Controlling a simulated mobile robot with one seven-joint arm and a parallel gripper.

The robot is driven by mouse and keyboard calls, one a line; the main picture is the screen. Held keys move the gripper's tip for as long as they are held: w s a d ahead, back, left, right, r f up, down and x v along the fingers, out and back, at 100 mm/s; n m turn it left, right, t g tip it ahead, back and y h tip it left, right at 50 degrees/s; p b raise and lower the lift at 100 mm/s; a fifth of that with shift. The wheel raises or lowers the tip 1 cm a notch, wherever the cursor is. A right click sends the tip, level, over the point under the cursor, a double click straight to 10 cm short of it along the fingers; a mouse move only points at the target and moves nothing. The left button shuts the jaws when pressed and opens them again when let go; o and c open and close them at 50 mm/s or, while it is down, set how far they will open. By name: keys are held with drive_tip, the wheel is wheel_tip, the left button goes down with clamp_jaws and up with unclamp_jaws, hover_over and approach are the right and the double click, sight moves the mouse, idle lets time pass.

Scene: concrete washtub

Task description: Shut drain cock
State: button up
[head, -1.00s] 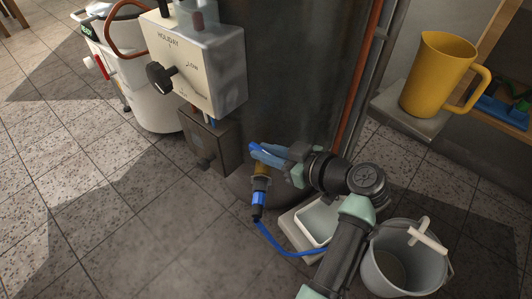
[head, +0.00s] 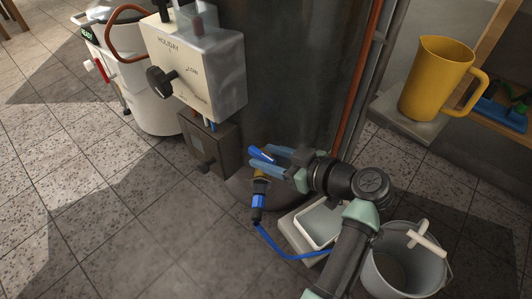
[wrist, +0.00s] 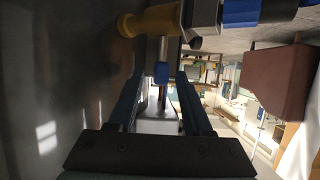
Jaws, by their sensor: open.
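The drain cock is a brass fitting (head: 262,179) low on the dark cylinder, with a blue hose connector (head: 258,203) below it. Its lever has a bright blue grip (head: 262,154). In the wrist view the brass body (wrist: 150,22) runs across the top. The steel lever with its blue grip (wrist: 162,73) stands out crosswise from the body, toward me. My gripper (head: 268,161) is open at the cock. In the wrist view its two fingers (wrist: 160,88) lie either side of the lever, with visible gaps, seemingly not touching it. My fingers partly hide the cock in the head view.
A blue hose (head: 285,252) runs from the connector past a pale tray (head: 290,240). A grey bucket (head: 372,265) stands at lower right. A control box (head: 220,80) and a smaller dark box (head: 208,150) are at left. A yellow jug (head: 435,80) stands at right.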

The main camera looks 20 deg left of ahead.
drive_tip(key=p+v, duration=0.5)
drive_tip(key=v, duration=0.7)
